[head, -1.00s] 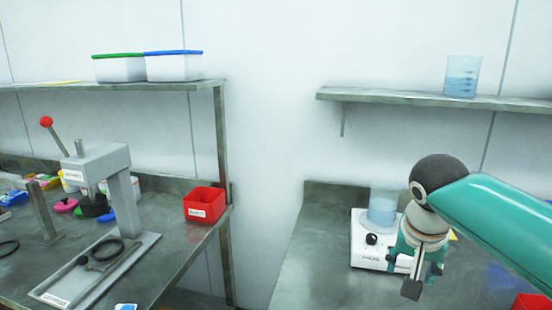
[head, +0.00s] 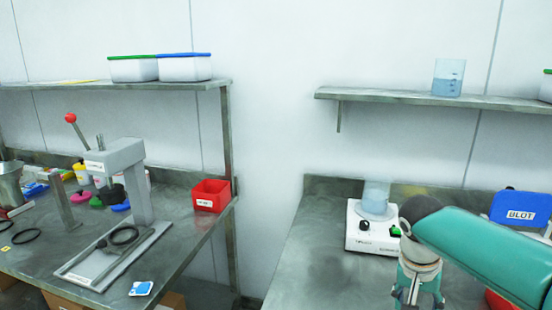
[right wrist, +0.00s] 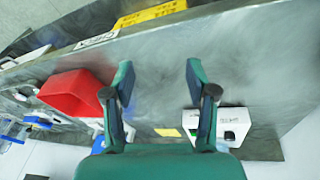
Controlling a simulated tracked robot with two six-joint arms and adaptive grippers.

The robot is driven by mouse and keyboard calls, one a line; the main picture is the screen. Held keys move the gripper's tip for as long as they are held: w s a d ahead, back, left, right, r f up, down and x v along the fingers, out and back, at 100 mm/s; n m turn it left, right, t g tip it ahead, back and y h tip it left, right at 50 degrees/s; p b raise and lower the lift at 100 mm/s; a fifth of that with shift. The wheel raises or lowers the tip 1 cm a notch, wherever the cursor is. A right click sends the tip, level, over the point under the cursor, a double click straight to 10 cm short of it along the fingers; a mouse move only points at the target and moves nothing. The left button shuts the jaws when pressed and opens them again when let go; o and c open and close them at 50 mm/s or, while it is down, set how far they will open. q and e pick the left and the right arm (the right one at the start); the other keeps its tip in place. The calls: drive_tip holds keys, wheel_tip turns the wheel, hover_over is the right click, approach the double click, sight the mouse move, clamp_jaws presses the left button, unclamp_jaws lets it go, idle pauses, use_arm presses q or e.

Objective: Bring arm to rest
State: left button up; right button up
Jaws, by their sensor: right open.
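My left arm and gripper are not in view.
A white stirrer (head: 372,238) with a beaker (head: 376,198) stands just left of my right gripper. A blue BLOT container (head: 520,208) is behind my forearm. A red bin (right wrist: 75,93) shows in the wrist view. The right bench's front left is clear.

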drive_tip(key=s+a+f+g+y+p, duration=0.1)
drive_tip(key=s+f, duration=0.2)
drive_tip(key=f, duration=0.3)
drive_tip(key=s+a+f+n+g+p, duration=0.1)
drive_tip(key=s+f+g, duration=0.1)
drive_tip(key=f, duration=0.5)
drive_tip(key=s+a+f+g+y+p, duration=0.1)
drive_tip(key=s+a+f, duration=0.15)
drive_tip(key=f, duration=0.35)
drive_tip(key=s+a+f+n+y+p, duration=0.1)
drive_tip(key=s+a+f+y, duration=0.2)
drive_tip(key=s+a+f, duration=0.35)
drive_tip(key=s+a+f+n+y, duration=0.15)
drive_tip(key=s+a+f, duration=0.25)
drive_tip(key=s+f, duration=0.55)
drive_tip(key=w+t, duration=0.2)
drive_tip(key=t, duration=0.1)
drive_tip(key=shift+w+r+n, duration=0.25)
drive_tip(key=shift+r+n, duration=0.1)
drive_tip(key=shift+c, duration=0.3)
